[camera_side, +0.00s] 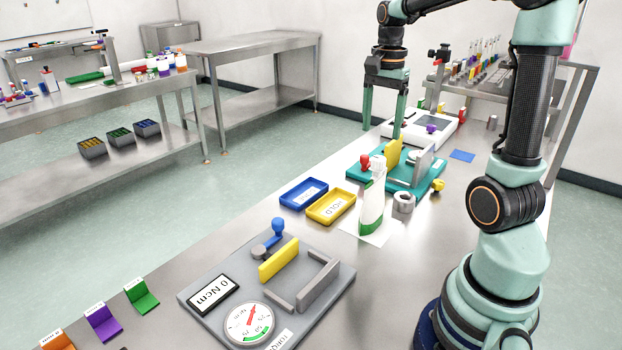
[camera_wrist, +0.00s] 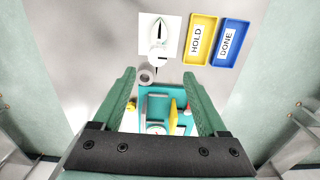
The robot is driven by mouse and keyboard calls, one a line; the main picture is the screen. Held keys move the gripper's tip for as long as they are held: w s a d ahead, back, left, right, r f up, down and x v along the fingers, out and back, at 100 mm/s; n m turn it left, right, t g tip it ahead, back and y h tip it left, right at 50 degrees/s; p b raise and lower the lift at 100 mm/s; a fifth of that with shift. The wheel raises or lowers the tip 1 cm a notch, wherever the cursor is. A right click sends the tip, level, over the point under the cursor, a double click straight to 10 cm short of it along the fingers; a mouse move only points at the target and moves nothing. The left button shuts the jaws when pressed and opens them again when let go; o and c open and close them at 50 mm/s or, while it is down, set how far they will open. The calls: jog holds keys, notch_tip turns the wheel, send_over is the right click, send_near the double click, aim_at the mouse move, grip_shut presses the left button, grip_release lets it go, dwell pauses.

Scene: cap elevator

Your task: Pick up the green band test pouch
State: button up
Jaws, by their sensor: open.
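The green band test pouch (camera_side: 371,207) is white with a green band and a spout at the top. It stands upright on a white sheet (camera_side: 352,231) in the middle of the bench. In the wrist view the pouch (camera_wrist: 157,33) is seen from above near the top edge, beyond my fingertips. My gripper (camera_side: 384,122) is open and empty, pointing down, high above the bench and farther back than the pouch. In the wrist view its green fingers (camera_wrist: 160,75) are spread wide, with a teal fixture below between them.
A blue DONE tray (camera_side: 303,194) and a yellow HOLD tray (camera_side: 331,207) lie left of the pouch. The teal fixture (camera_side: 436,178) with a yellow plate stands behind it, and a grey ring (camera_side: 404,203) is close on its right. A grey torque station (camera_side: 205,308) sits in front.

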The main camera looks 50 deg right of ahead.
aim_at(378, 158)
jog(key=f, duration=0.9)
jog(key=shift+s+a, duration=0.15)
jog(key=shift+s, duration=0.05)
grip_shut()
dwell(1.2)
